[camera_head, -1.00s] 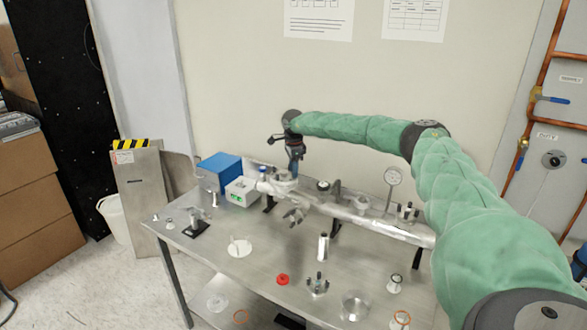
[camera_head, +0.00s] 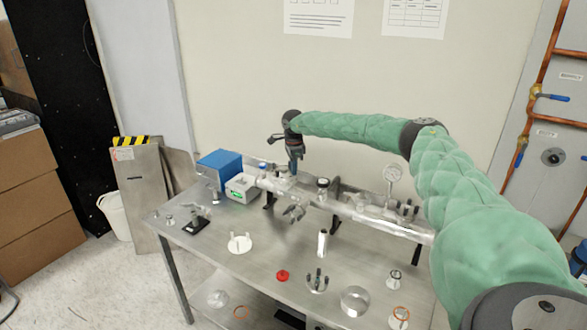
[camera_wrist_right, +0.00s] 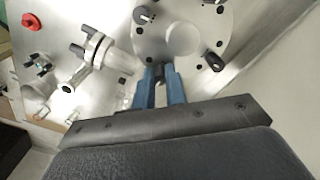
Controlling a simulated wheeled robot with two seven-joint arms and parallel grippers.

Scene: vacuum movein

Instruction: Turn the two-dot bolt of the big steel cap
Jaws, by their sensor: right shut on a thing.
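My right gripper (camera_head: 293,172) reaches down from above onto the pipe assembly at the back of the table. In the right wrist view, its two blue fingers (camera_wrist_right: 158,74) are closed on a small dark bolt at the near edge of the big steel cap (camera_wrist_right: 181,38). The fingers hide most of this bolt, and I cannot make out any dots on it. Two other dark bolts stand on the cap, one at its upper left (camera_wrist_right: 143,15) and one at its right (camera_wrist_right: 213,61). My left gripper is not in view.
A steel pipe assembly with a round gauge (camera_head: 392,173) runs along the back of the table (camera_head: 255,262). A blue box (camera_head: 219,170) stands left of the gripper. A red part (camera_head: 283,275), a metal ring (camera_head: 355,300) and several small fittings lie in front.

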